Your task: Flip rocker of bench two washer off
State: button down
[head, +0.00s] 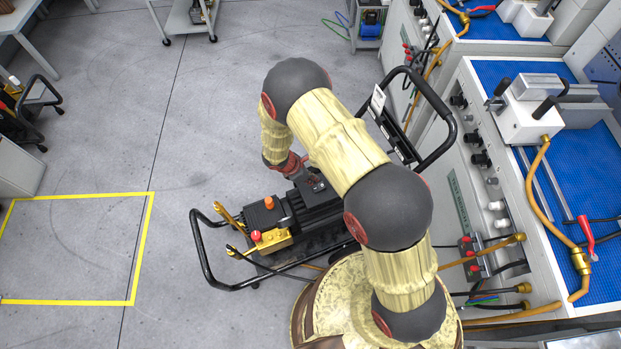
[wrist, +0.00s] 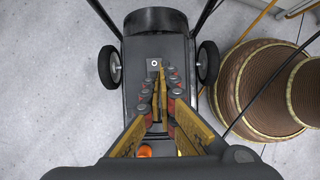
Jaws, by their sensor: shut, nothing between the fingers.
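The washer (head: 315,208) is a black motor and yellow pump on a wheeled cart with black tube handles. An orange cap and a red knob show on its left end in the head view. In the wrist view the washer's black top (wrist: 152,20) lies below my gripper (wrist: 160,86). The gripper is shut and empty, its fingers together above the middle of the washer. I cannot make out the rocker or tell whether the fingers touch the washer. My arm partly hides the washer in the head view.
A test bench (head: 482,225) with a blue mat, hoses and knobs stands at the right. A second bench (head: 410,50) stands behind it. Hoses run low between washer and bench. A yellow floor outline (head: 143,245) encloses clear floor at left.

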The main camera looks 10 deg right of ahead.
aim_at(322, 188)
jog(key=b+x, duration=0.3)
jog(key=x, duration=0.6)
jog(key=shift+d+f+y+p, duration=0.1)
jog(key=shift+d+y+p, duration=0.25)
jog(key=shift+p, duration=0.25)
jog(key=shift+a+f, duration=0.15)
jog(key=shift+a, duration=0.15)
jog(key=shift+s+a, duration=0.1)
jog(key=shift+a, duration=0.55)
